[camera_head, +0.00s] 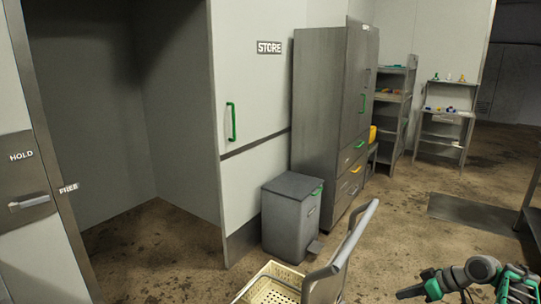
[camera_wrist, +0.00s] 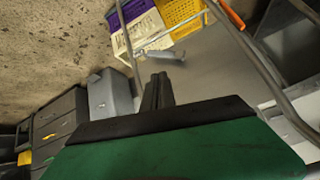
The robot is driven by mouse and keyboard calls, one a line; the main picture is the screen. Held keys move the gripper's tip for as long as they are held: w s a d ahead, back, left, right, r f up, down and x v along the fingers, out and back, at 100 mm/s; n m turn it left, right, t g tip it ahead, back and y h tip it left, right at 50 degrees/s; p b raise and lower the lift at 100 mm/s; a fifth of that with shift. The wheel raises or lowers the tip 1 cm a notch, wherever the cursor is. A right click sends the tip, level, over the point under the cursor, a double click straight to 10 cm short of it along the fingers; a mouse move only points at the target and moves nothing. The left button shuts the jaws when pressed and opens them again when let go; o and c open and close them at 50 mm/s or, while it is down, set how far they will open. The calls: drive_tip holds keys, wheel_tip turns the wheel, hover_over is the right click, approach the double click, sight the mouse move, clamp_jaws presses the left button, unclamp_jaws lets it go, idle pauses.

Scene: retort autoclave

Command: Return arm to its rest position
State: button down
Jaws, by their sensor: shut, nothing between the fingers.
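My arm shows at the bottom right of the head view, green and grey and folded low. My gripper (camera_head: 410,292) points left there, dark and slim, close above the floor beside the grey cart. In the wrist view my gripper (camera_wrist: 157,90) shows its dark fingers together with nothing between them. The fingers are apart from the crates and the grey surface beyond them.
A cart with a grey handle (camera_head: 357,240) and a cream crate (camera_head: 262,285) stands close in front. A grey pedal bin (camera_head: 290,218) stands by the cabinet (camera_head: 318,110). Open floor lies right of the handle.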

drive_tip(key=s+a+f+m+g+h, duration=0.15)
drive_tip(key=s+f+m+g, duration=0.25)
drive_tip(key=s+f+m, duration=0.9)
drive_tip(key=s+a+r+g+h+p, duration=0.3)
drive_tip(key=s+a+r+h+p, duration=0.15)
drive_tip(key=s+a+r, duration=1.25)
drive_tip(key=w+a+r+n+t, duration=0.2)
drive_tip(key=a+r, duration=0.2)
drive_tip(key=r, duration=0.2)
drive_tip(key=w+a+r+n+t+p, duration=0.1)
drive_tip(key=a+r+n+t, duration=0.2)
drive_tip(key=r, duration=0.4)
drive_tip(key=shift+w+a+r+h+p, duration=0.15)
drive_tip(key=shift+w+a+h+p, duration=0.2)
drive_tip(key=shift+a, duration=0.2)
